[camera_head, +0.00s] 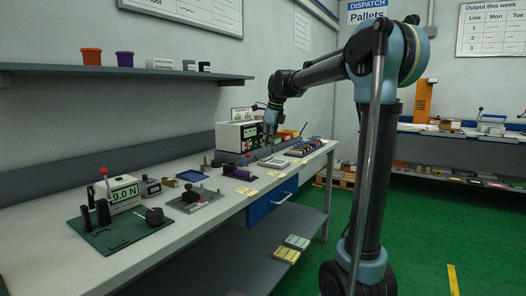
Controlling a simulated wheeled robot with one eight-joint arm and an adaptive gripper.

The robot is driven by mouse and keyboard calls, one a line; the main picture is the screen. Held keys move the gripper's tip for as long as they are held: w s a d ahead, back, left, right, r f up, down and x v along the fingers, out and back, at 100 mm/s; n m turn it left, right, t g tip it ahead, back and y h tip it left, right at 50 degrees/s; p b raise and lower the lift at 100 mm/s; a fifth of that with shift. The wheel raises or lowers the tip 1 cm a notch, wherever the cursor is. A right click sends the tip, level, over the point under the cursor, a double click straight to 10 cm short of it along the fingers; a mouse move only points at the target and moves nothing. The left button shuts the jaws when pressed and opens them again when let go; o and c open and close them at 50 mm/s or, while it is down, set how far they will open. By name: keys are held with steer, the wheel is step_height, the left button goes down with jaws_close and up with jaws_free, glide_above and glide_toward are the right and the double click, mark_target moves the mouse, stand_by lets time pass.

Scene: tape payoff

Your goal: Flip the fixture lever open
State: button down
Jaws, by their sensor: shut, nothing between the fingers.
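Several small fixtures stand along the workbench (150,247); I cannot tell for sure which carries the task's lever. A purple fixture (237,173) sits mid-bench, with a small red knob (248,155) standing up beside it. A grey plate fixture (194,199) with dark clamp parts is nearer. My gripper (270,150) points down over the far part of the bench, right of the purple fixture. It is shut and empty, apart from the fixtures.
A box with a display (236,136) stands against the wall behind my gripper. A grey tray (272,163) and racks of small parts (303,148) lie at the far end. A shelf (130,71) with cups overhangs the near bench.

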steer(key=x, duration=0.9)
steer(key=shift+w+a+r, duration=0.2)
steer(key=shift+a+r, duration=0.3)
steer(key=shift+a, duration=0.35)
steer(key=shift+w+a+r, duration=0.3)
steer(key=shift+a+r, duration=0.3)
steer(key=shift+a, duration=0.2)
steer(key=shift+d+r, duration=0.1)
steer(key=shift+d, duration=0.05)
